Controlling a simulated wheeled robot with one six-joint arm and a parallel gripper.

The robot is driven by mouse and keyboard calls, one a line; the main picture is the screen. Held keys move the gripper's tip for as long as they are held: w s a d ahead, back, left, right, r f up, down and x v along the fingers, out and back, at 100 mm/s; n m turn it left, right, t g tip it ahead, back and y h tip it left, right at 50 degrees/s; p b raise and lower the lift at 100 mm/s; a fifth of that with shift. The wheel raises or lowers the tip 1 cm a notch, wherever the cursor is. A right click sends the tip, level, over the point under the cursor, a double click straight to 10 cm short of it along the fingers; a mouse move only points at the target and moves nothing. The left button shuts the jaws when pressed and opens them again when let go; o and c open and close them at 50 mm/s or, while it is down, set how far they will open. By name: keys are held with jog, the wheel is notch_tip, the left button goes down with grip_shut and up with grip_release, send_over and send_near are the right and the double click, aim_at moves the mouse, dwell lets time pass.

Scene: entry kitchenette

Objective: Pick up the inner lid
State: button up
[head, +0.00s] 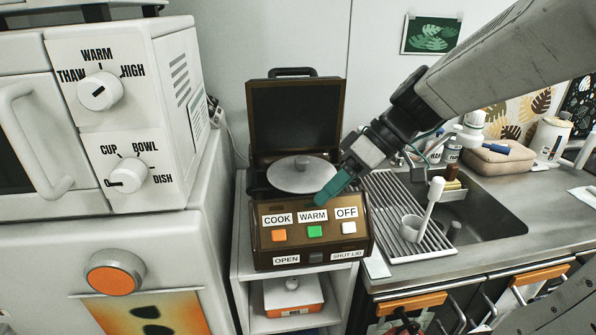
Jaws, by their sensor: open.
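The inner lid (295,177) is a light grey disc with a small upright knob (302,163) at its middle. It lies level in the top of the brown cooker (262,235), whose outer lid (296,117) stands open behind it. My gripper (330,190), with teal fingers, reaches down from the upper right. It is open and appears empty, just to the right and front of the inner lid, above the cooker's control panel. Its fingers overlap each other in this view, so the gap between them is hard to see. The lid's right edge is close to my gripper.
The cooker stands on a white shelf unit, with a white and orange box (293,297) below. A white microwave (120,110) is close on the left. A drying rack (405,215) with a ladle (431,205) and a sink (490,210) are on the right.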

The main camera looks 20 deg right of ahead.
aim_at(308, 159)
jog(key=w+d+t, duration=0.1)
jog(key=w, duration=0.1)
jog(key=w+d+n+y, duration=0.1)
jog(key=w, duration=0.2)
jog(key=w+d+t+y, duration=0.1)
jog(key=w, duration=0.1)
jog(key=shift+w+d+f+n+t, duration=0.1)
jog(key=shift+w+f+n+t, duration=0.2)
jog(key=shift+w+n, duration=0.1)
jog(key=w+d+t, duration=0.1)
jog(key=w, duration=0.1)
jog(key=w+d+n+t, duration=0.1)
jog(key=w+d, duration=0.1)
jog(key=w+d+f+t+y, duration=0.1)
jog(key=w+d, duration=0.1)
jog(key=shift+w+n, duration=0.2)
jog(key=shift+n, duration=0.1)
jog(key=shift+w+a+f+t, duration=0.1)
jog(key=shift+w+a+t, duration=0.15)
jog(key=shift+w+t, duration=0.05)
jog(key=x, duration=0.7)
jog(key=shift+d, duration=0.1)
jog(key=c, duration=1.1)
